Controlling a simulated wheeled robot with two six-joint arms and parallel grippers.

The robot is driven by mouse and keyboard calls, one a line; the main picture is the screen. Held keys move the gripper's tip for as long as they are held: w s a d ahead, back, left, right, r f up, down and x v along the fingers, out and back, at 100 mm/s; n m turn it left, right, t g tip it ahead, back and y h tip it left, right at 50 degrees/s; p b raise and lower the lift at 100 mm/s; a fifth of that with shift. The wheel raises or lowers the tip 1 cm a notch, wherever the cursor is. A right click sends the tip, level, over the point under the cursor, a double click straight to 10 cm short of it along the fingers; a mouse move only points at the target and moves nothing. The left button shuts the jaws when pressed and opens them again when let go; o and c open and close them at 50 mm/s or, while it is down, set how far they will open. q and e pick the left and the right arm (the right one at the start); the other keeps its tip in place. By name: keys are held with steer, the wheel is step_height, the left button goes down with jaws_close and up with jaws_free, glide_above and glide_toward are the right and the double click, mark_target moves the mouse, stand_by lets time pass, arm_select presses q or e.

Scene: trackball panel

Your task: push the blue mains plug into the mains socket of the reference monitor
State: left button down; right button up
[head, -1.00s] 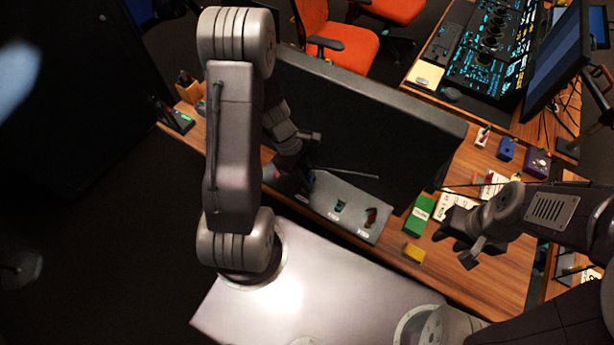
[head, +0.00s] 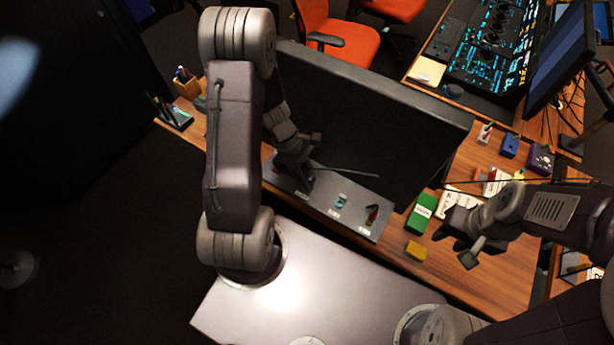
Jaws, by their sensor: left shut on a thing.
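The reference monitor (head: 365,115) stands on the desk with its dark back towards me. A grey socket panel (head: 322,203) runs along its lower edge. A teal plug or connector (head: 341,201) and a red-and-dark one (head: 372,214) sit at the panel's middle and right, above small white labels. My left gripper (head: 306,174) is over the panel's left part, shut on what I take to be the blue mains plug, which its fingers hide. The mains socket under it is hidden too. My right gripper (head: 456,246) looks open and empty, above the desk at right.
A green box (head: 420,212) and a yellow block (head: 416,251) lie right of the panel. Small coloured boxes, including a blue one (head: 510,145), stand further right. A thin dark rod or cable (head: 345,172) stretches right from the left gripper, close to the monitor.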

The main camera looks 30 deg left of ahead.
arm_select(q)
steer(key=shift+f, duration=0.2)
steer(key=c, duration=1.2)
jaws_free()
steer(key=v, duration=0.9)
steer(key=shift+p, duration=0.4)
